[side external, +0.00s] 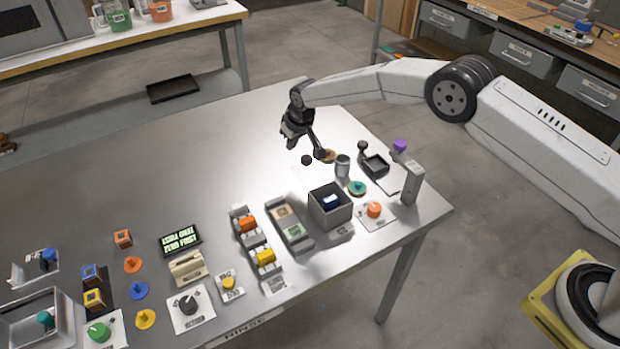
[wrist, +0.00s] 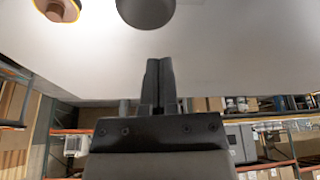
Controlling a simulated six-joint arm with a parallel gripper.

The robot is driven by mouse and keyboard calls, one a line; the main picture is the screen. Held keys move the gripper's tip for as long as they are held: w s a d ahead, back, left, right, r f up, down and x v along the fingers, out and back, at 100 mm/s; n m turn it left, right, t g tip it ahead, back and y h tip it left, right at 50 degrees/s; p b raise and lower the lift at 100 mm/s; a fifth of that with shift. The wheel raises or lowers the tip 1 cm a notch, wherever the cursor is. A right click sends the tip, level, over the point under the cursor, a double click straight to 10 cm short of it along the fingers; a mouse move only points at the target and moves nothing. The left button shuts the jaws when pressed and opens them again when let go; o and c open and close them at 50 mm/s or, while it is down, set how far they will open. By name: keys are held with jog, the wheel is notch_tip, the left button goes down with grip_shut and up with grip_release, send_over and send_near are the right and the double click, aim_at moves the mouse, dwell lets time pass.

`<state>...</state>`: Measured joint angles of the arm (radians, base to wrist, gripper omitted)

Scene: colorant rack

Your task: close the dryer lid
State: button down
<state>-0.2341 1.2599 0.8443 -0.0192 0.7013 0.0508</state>
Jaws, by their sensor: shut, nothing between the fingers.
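My gripper (side external: 291,143) is shut and empty above the far right part of the steel table. Its closed fingers also show in the wrist view (wrist: 158,68). A black ball-ended part (side external: 307,160) is just below it, beside a dark rod with a rounded end (side external: 319,152); whether they touch my gripper I cannot tell. A dark rounded thing (wrist: 146,8) shows beyond the fingertips in the wrist view. A grey open-topped box (side external: 318,211) holds a blue and white block (side external: 332,201). A black tray-like part (side external: 375,164) stands behind it. Which part is the dryer lid is unclear.
A grey cup (side external: 343,166), a teal disc (side external: 357,188), an orange knob (side external: 374,210) and a grey upright post (side external: 412,183) stand close by. Racks with orange and yellow blocks (side external: 265,257) lie to the left. The table's far left area (side external: 170,170) is clear.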

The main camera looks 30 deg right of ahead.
aim_at(304, 171)
jog(key=shift+s+d, duration=0.15)
jog(key=shift+s, duration=0.7)
jog(key=shift+s+d, duration=0.15)
jog(key=shift+s, duration=0.65)
jog(key=shift+s, duration=0.2)
jog(key=shift+s, duration=4.7)
jog(key=shift+s+f, duration=0.1)
jog(key=shift+f, duration=0.1)
jog(key=shift+w+a+r, duration=0.1)
jog(key=shift+w+a, duration=0.05)
jog(key=shift+w, duration=0.6)
jog(key=shift+w+a+r, duration=0.1)
jog(key=shift+w, duration=0.7)
jog(key=shift+w+a+r, duration=0.1)
jog(key=shift+w+a, duration=0.05)
jog(key=shift+w, duration=0.6)
jog(key=v, duration=1)
